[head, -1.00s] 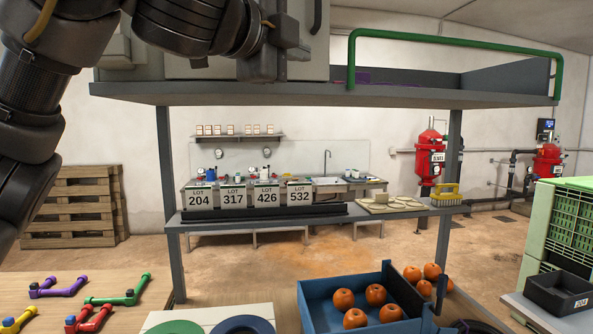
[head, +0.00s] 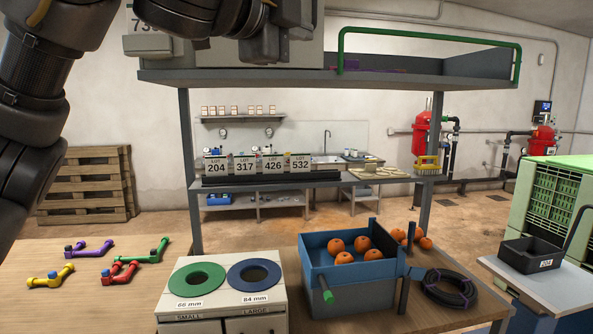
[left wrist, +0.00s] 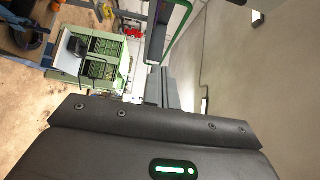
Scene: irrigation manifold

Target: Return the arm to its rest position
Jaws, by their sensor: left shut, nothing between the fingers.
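My left arm comes in from the upper left of the head view. Its left gripper (head: 284,42) is high up, in front of the upper shelf (head: 230,76) and the grey box on it. The gripper is shut and empty. In the left wrist view the dark gripper body (left wrist: 150,130) fills the bottom, with a tilted view of the room beyond. My right gripper is in neither view.
Below are colored pipe fittings (head: 122,272), a bin with green (head: 160,281) and blue rings, a blue crate (head: 345,272) with oranges, and a black hose coil (head: 449,286). A black tray (head: 532,254) stands right, near green crates (head: 548,205). A green rail (head: 430,31) edges the shelf.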

